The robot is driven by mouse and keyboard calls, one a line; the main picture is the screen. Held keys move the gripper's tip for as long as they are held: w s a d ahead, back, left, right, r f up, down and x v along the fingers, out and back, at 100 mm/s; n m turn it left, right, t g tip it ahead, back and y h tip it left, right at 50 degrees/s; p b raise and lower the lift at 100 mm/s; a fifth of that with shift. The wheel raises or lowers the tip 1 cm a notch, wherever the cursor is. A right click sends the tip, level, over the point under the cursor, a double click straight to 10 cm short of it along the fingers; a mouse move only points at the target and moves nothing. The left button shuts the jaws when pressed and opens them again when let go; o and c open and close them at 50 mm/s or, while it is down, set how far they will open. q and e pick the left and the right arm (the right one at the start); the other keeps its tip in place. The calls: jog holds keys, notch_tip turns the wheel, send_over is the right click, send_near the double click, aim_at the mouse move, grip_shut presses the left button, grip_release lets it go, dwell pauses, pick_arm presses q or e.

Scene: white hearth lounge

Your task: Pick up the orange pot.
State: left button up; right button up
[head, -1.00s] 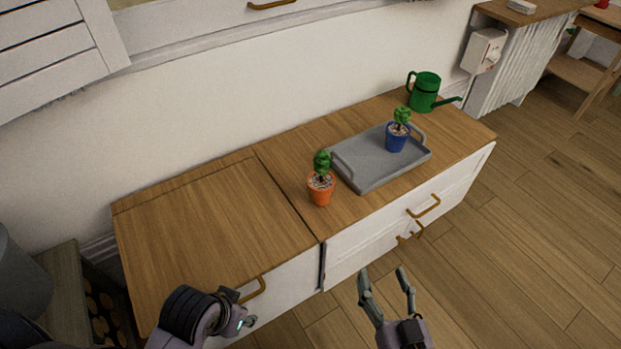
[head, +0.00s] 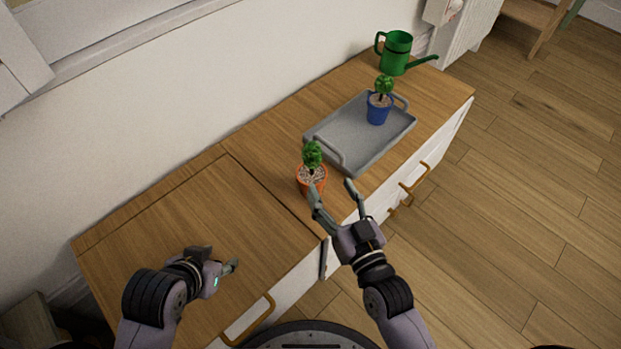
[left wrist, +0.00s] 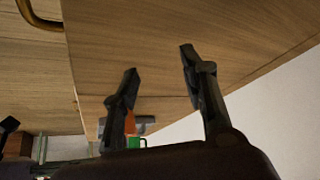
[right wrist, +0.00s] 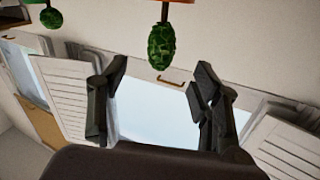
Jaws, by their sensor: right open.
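The orange pot (head: 308,185) holds a small green plant and stands upright on the wooden cabinet top, just left of the grey tray. My right gripper (head: 331,187) is open, near the front right of the pot; in the head view one fingertip overlaps the pot's lower edge. I cannot tell whether they touch. In the right wrist view, the plant (right wrist: 162,46) hangs inverted beyond the open fingers (right wrist: 160,75). My left gripper (head: 230,266) is over the cabinet's left part, open and empty in the left wrist view (left wrist: 160,62). There the orange pot (left wrist: 130,122) is partly hidden behind a finger.
The grey tray (head: 345,160) holds a blue pot (head: 378,110) with a plant. A green watering can (head: 396,54) stands at the back right. The cabinet's left top (head: 190,215) is mostly clear. Brass handles (head: 415,178) stick out from the front.

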aim_at(316, 163)
pick_arm(q)
jog(key=w, duration=0.1)
jog(key=w+d+r+t, duration=0.1)
jog(key=w+r+t, duration=0.1)
jog(key=w, duration=0.1)
jog(key=shift+w+d+h+b, duration=0.1)
jog(key=shift+d+h+b, duration=0.1)
jog(key=shift+h+b, duration=0.2)
pick_arm(e)
jog(key=x, duration=0.4)
jog(key=shift+w, duration=0.25)
jog(key=shift+w+a, duration=0.35)
jog(key=shift+w, duration=0.15)
jog(key=b+x, duration=0.1)
jog(key=x, duration=0.3)
jog(key=shift+a+b, duration=0.15)
jog(key=shift+b, duration=0.2)
jog(key=shift+w+a, duration=0.1)
jog(key=shift+w, duration=0.25)
pick_arm(q)
jog(key=w+d+r+t+h, duration=0.1)
jog(key=w+d+r+t, duration=0.1)
jog(key=w+r+t, duration=0.3)
notch_tip(316, 163, up, 2)
jog(key=shift+w+d+r+t, duration=0.1)
jog(key=shift+w+d+t, duration=0.2)
jog(key=shift+w, duration=0.2)
pick_arm(e)
jog(key=shift+c, duration=0.4)
grip_shut()
